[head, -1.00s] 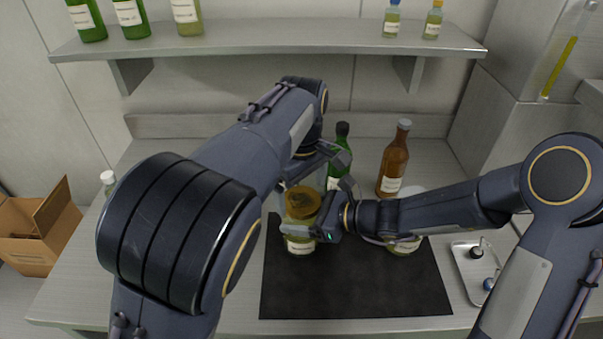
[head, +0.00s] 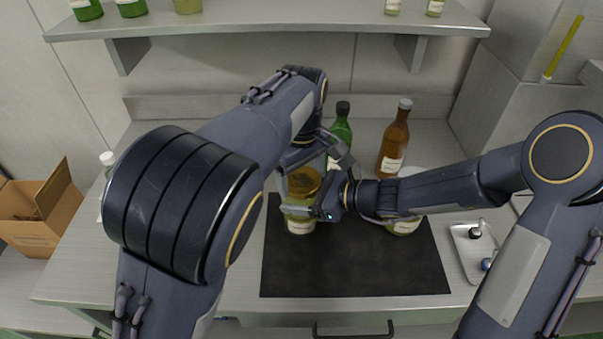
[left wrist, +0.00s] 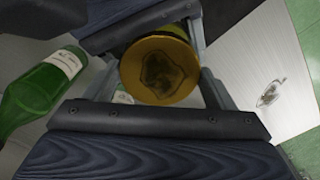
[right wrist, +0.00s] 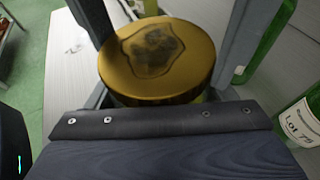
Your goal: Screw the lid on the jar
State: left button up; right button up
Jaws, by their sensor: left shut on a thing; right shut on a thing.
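The jar (head: 299,227), pale with a white label, stands upright on the dark mat (head: 355,270). The gold lid (head: 305,181), with a dark patch on top, sits on its mouth; how tightly is not visible. The lid also shows in the left wrist view (left wrist: 160,70) and the right wrist view (right wrist: 157,58). My left gripper (head: 301,185) reaches in from behind and appears shut on the lid, a finger on either side. My right gripper (head: 300,211) comes from the right and appears shut on the jar just below the lid. The fingers partly hide the jar.
A second jar (head: 402,227) stands on the mat, partly behind my right forearm. A green bottle (head: 341,130) and a brown bottle (head: 395,140) stand behind. A metal tray (head: 473,262) with small items lies right. A shelf (head: 270,27) runs above. The front mat is clear.

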pick_arm(q)
jog(key=shift+m, duration=1.2)
jog(key=o, duration=1.1)
jog(key=r, duration=0.3)
jog(key=shift+d+r, duration=0.2)
jog(key=shift+r, duration=0.2)
jog(key=shift+a+r, duration=0.1)
jog(key=shift+r, duration=0.25)
